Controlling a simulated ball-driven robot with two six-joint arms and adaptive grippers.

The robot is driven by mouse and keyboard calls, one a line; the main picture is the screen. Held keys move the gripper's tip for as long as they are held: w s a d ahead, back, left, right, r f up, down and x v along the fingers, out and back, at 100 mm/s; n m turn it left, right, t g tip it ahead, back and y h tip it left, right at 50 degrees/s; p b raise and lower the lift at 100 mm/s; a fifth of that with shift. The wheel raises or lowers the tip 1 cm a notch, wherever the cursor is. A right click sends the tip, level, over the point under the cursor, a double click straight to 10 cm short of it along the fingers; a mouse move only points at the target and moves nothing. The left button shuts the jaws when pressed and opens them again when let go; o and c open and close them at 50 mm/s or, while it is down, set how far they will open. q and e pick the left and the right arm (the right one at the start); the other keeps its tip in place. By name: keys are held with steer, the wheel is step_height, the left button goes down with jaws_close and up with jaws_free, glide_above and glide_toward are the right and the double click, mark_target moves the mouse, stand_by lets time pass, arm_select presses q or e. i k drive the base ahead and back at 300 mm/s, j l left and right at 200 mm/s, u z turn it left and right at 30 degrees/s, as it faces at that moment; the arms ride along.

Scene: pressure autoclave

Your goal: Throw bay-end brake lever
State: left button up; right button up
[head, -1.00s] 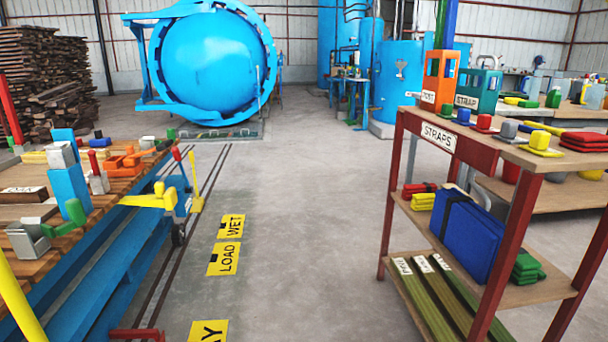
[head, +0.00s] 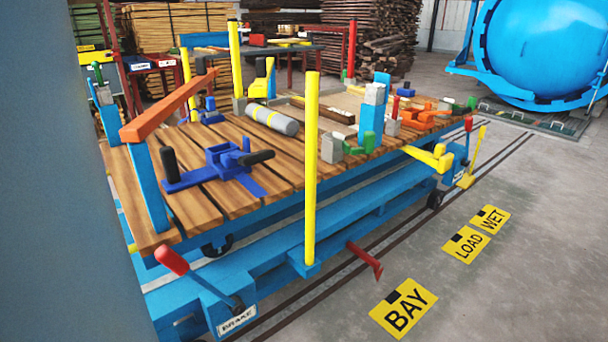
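The bay-end brake lever has a red grip (head: 171,259) on a thin dark rod. It leans up and left from the near end of the blue cart (head: 265,262). A white plate reading BRAKE (head: 237,320) sits below the lever's pivot. A second red-gripped lever (head: 468,124) stands at the cart's far end, by the autoclave side. Neither of my grippers shows in the head view, and nothing is seen touching the near lever.
The cart's wooden deck (head: 190,205) carries clamps, blocks and a grey cylinder (head: 271,119). A yellow post (head: 311,165) rises at its side. A red bar (head: 364,260) juts from the side. A blue-grey surface fills the left edge. The floor near the BAY sign (head: 404,307) is clear.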

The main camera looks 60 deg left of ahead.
mark_target(166, 256)
steer(key=l+u, duration=0.2)
steer(key=u, duration=0.25)
steer(key=l+u, duration=0.2)
steer(key=u, duration=0.3)
steer(key=l+u, duration=0.2)
steer(key=u, duration=0.25)
steer(key=j+u, duration=0.75)
steer(key=u, duration=0.15)
steer(key=k+l, duration=0.1)
steer(key=l, duration=0.6)
steer(key=k, duration=0.05)
